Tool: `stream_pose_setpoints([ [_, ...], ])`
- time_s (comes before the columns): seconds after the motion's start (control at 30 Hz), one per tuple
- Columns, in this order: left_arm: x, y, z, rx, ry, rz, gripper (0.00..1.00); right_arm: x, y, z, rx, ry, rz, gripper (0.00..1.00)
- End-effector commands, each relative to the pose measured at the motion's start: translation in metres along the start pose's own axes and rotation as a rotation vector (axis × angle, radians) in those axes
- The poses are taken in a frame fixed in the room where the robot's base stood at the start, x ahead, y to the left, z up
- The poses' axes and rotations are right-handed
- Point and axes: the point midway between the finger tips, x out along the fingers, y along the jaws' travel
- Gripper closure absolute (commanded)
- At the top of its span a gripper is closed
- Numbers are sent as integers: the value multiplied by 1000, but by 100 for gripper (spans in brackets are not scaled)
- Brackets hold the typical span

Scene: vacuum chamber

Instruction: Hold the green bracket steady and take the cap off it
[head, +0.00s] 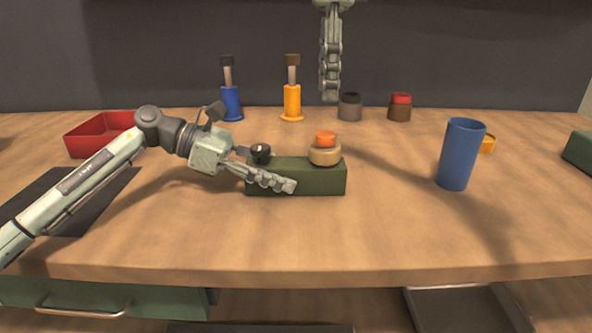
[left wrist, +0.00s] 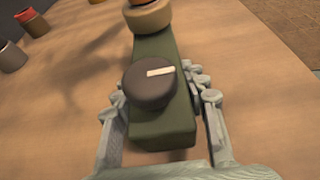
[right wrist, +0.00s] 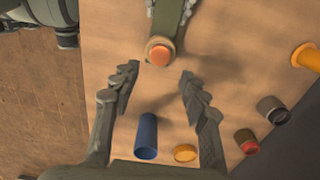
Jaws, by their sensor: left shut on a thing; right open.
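The green bracket (head: 325,181) is a long green block lying on the wooden table. A dark knob (head: 260,153) with a pale mark, clear in the left wrist view (left wrist: 150,88), is on its left end. A tan round cap (head: 325,157) with an orange top (head: 326,138) sits on its right end. My left gripper (head: 270,172) is shut on the bracket's knob end, one finger along each side; the far finger is mostly hidden in the head view. My right gripper (head: 330,95) points down, open and empty, raised above the table; its right wrist view (right wrist: 158,88) shows the cap ahead, between the fingers' directions, untouched.
A blue cup (head: 459,155) stands to the right, with an orange piece (head: 487,144) behind it. Blue (head: 231,103) and orange (head: 292,103) posts and two small jars (head: 349,107) (head: 400,107) line the back. A red tray (head: 98,134) is at left. Table front is clear.

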Motion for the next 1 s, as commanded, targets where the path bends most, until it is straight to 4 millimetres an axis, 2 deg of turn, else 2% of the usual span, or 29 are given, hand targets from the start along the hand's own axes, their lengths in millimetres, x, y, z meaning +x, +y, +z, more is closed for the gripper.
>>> stream_pose_setpoints([
  [0.13,0,0,0,0,0,0,100,0,0,0,0,0,0,55],
  [0.2,0,0,0,0,0,0,100,-1,0,0,1,0,0,48],
  [0.27,0,0,0,0,0,0,100,-4,0,2,6,-2,-1,47],
  [0.5,0,0,0,0,0,0,100,-32,0,3,89,-2,-2,47],
  [0.63,0,0,0,0,0,0,100,-38,0,0,125,-1,1,47],
  [0.77,0,0,0,0,0,0,100,-27,0,-1,131,2,2,47],
  [1.0,0,0,0,0,0,0,100,17,0,-2,131,2,3,47],
])
